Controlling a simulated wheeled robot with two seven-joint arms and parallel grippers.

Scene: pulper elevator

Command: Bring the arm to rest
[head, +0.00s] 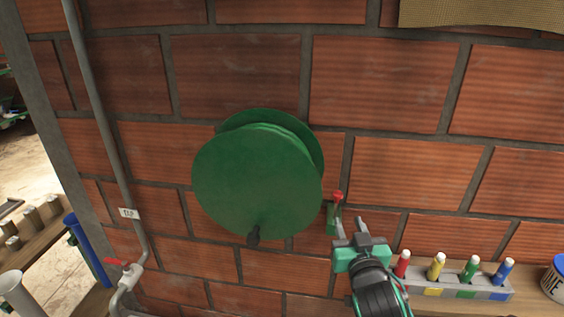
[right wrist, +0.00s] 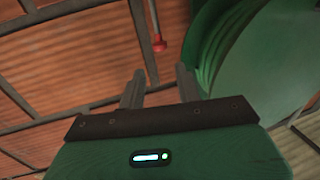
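My right gripper (head: 350,224) reaches up from the bottom of the head view, just right of a green wall reel. Its two fingers stand apart with nothing between them. In the right wrist view the gripper (right wrist: 160,88) also shows its fingers spread, with the brick wall behind. My left gripper is not in view.
A grey pipe (head: 100,120) with a red-handled valve (head: 130,270) runs down at left.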

